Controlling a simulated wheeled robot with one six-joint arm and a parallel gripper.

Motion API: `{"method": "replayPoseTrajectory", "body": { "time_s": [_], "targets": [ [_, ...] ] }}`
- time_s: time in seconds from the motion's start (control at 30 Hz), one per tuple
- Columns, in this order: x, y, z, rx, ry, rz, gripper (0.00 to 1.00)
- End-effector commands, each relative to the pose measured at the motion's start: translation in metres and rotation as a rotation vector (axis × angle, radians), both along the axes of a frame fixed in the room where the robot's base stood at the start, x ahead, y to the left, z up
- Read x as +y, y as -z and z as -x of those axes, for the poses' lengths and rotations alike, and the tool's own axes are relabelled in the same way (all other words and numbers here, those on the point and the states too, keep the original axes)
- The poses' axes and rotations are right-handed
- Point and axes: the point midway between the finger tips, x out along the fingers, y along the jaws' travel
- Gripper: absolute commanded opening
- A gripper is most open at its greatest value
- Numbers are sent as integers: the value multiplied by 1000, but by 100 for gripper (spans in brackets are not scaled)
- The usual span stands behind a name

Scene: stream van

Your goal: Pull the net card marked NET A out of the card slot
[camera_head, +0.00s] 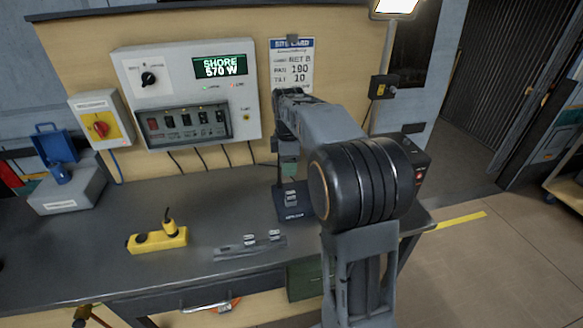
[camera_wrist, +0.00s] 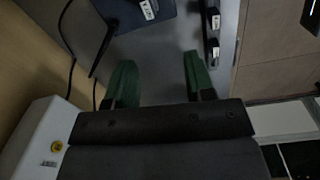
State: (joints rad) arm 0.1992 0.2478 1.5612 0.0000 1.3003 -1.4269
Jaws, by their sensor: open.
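A dark blue card slot block (camera_head: 293,215) stands on the bench, with a small pale-labelled card (camera_head: 291,197) upright in it. In the wrist view the block (camera_wrist: 176,18) and its labelled card (camera_wrist: 148,9) are at the top edge; the print is too small to read for sure. My gripper (camera_head: 289,170) is above and just behind the card in the head view, partly hidden by my arm. In the wrist view its green fingers (camera_wrist: 160,68) are spread apart with nothing between them.
A grey rack (camera_head: 235,252) with two small cards (camera_head: 262,238) lies left of the block; its cards are at upper right in the wrist view. A yellow box (camera_head: 158,240) sits further left.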

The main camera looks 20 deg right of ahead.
Motion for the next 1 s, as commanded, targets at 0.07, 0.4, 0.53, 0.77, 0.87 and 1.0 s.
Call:
{"method": "replayPoseTrajectory", "body": {
  "time_s": [0.07, 0.4, 0.53, 0.77, 0.87, 1.0],
  "targets": [
    [-8, 10, -10, 17, -65, -2, 49],
    [-15, 49, -19, 36, -145, -6, 49],
    [-15, 74, -18, 38, -144, -6, 49],
    [-15, 113, -18, 36, -144, -6, 49],
    [-15, 127, -18, 35, -144, -5, 49],
    [-15, 141, -19, 34, -144, -5, 49]
  ]
}}
